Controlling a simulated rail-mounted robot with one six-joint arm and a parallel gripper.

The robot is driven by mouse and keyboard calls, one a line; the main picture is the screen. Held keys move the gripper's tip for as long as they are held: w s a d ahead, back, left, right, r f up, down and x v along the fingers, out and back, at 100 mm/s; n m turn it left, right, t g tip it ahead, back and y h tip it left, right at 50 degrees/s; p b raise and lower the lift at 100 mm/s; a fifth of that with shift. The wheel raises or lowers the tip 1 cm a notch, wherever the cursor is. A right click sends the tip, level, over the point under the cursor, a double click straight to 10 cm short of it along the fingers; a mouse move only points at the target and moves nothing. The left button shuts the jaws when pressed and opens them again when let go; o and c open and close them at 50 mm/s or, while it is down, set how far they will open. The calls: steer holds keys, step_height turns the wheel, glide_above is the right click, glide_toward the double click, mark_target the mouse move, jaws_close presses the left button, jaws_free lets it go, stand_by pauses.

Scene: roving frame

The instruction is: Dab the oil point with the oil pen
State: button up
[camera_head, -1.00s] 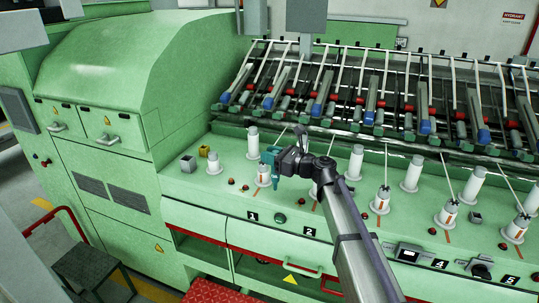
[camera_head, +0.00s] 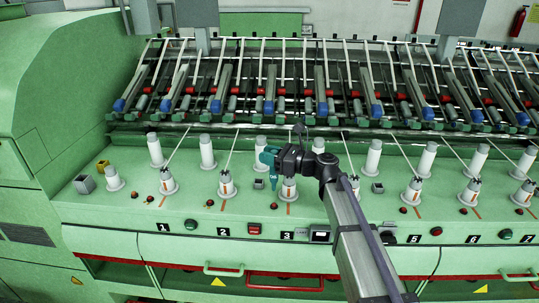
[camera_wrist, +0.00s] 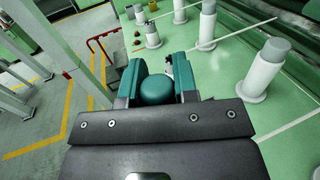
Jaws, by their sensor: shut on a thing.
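My gripper (camera_head: 268,158) has teal fingers and is above the green machine deck, near the white bobbin behind plate 3. In the wrist view, its fingers (camera_wrist: 158,78) are shut on a rounded teal thing, which I take to be the oil pen (camera_wrist: 157,91). I cannot make out which mark on the machine is the oil point.
White bobbins (camera_head: 207,152) stand in rows on the green deck (camera_head: 190,205), with thin yarns slanting up from some. A rack of rollers (camera_head: 270,85) runs behind. Red buttons (camera_head: 209,203) dot the deck. A red rail (camera_wrist: 100,45) and open floor show in the wrist view.

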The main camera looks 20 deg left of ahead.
steer(key=shift+f+b, duration=2.7)
steer(key=shift+f, duration=0.1)
step_height(320, 180, up, 3)
steer(key=p, duration=0.3)
steer(key=shift+r, duration=0.1)
steer(key=shift+f+b, duration=1.55)
steer(key=shift+f, duration=0.3)
steer(key=shift+r, duration=0.1)
